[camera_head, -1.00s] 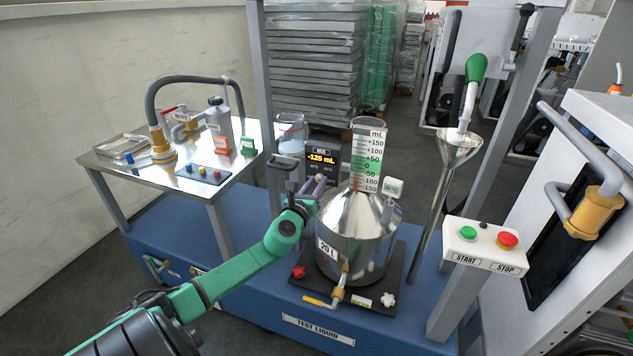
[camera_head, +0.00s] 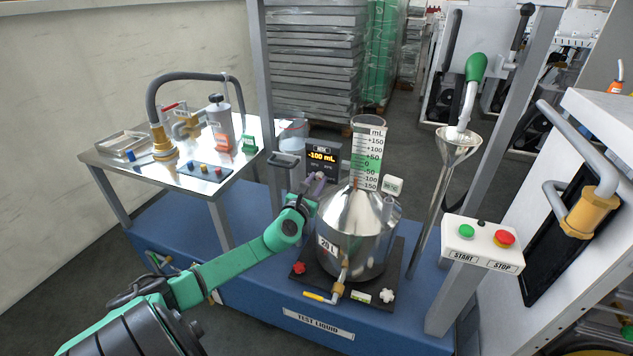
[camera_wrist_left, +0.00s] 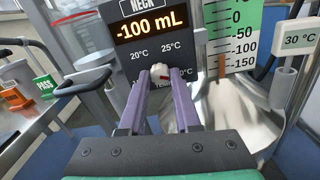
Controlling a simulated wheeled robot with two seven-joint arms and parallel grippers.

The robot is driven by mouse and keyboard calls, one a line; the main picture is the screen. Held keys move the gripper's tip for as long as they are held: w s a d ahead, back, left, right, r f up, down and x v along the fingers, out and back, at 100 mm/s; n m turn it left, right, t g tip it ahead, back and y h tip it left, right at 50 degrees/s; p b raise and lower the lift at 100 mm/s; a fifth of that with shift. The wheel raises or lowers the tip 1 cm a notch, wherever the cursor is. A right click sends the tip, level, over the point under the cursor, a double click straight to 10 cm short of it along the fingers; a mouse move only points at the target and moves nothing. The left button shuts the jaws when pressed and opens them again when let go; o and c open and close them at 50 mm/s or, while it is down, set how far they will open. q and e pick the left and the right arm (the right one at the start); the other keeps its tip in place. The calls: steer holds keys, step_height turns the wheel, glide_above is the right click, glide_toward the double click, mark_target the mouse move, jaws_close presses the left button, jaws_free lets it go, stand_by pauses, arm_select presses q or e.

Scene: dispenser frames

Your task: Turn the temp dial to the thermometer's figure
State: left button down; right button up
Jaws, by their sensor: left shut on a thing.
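The dark display panel (camera_head: 323,157) reads -100 mL in orange. It also shows in the left wrist view (camera_wrist_left: 150,25), headed NECK, with 20°C and 25°C marks around the dial. The pale temp dial (camera_wrist_left: 160,72) has a small red mark; much of it is hidden by my fingers. My left gripper (camera_wrist_left: 161,82) is shut on the dial, its two purple fingers on either side. The gripper also shows in the head view (camera_head: 315,184). The white thermometer tag (camera_wrist_left: 299,39) reads 30 °C, right of the neck scale. My right gripper is out of view.
The steel 20 L vessel (camera_head: 350,235) with its tall neck scale (camera_head: 368,150) stands right of my gripper. A funnel (camera_head: 458,147) and START/STOP box (camera_head: 483,243) are further right. A steel side table (camera_head: 110,162) with tools stands left.

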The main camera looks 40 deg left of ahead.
arm_select(q)
steer(key=c, duration=0.6)
jaws_free()
steer(key=v, duration=1.4)
steer(key=shift+s+d, duration=0.15)
steer(key=shift+s, duration=0.15)
